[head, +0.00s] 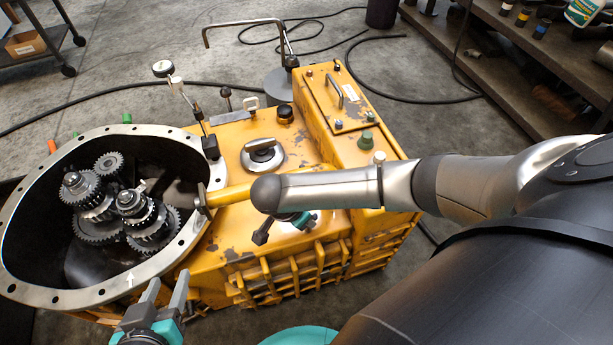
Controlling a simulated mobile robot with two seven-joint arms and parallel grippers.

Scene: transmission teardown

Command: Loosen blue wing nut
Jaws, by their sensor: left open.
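I cannot make out a blue wing nut in the head view. The transmission housing's round metal flange (186,241) is at the left, with a green piece (127,118) and an orange piece (52,146) on its far rim. My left gripper (168,284) is at the bottom, just in front of the flange's near right rim. Its two fingers are apart with nothing seen between them. My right gripper (262,236) is over the yellow housing, mostly hidden behind its own arm; its jaw state is not clear.
Metal gears (135,208) sit inside the flange opening. The yellow housing (218,262) carries a round silver cap (262,154), a raised box and a bent handle rod. A teal round object (300,337) is at the bottom edge. Black hoses lie on the floor behind.

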